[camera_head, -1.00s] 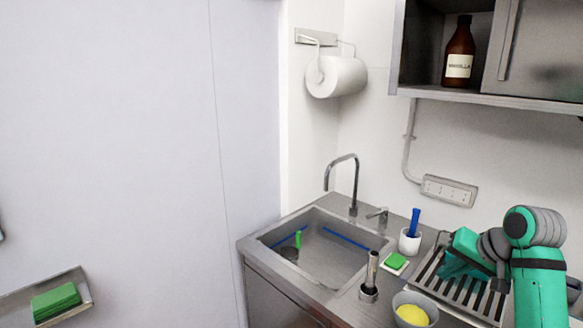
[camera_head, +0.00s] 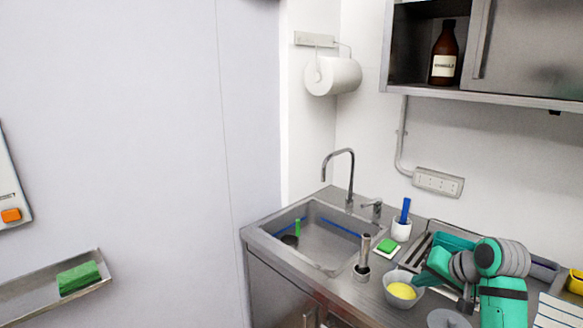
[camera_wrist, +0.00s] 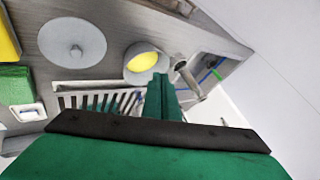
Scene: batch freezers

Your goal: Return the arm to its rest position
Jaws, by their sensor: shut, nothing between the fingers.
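My arm (camera_head: 502,295), teal with grey joints, is bent over the right part of the counter in the head view. My gripper (camera_wrist: 161,82) shows in the wrist view as teal fingers, shut and empty. Its tips appear near a grey bowl (camera_wrist: 130,72) with something yellow in it, with a gap that I cannot judge. In the head view the bowl (camera_head: 403,297) stands just left of my gripper (camera_head: 420,280). My arm hides part of the slatted drainer (camera_head: 415,252) behind it.
A steel sink (camera_head: 262,234) with a tall tap (camera_head: 350,180) is at the left of the counter. A white cup (camera_head: 401,230), a green sponge (camera_head: 388,246) and a steel holder (camera_head: 361,272) stand near it. A wall cabinet (camera_head: 520,50) hangs above.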

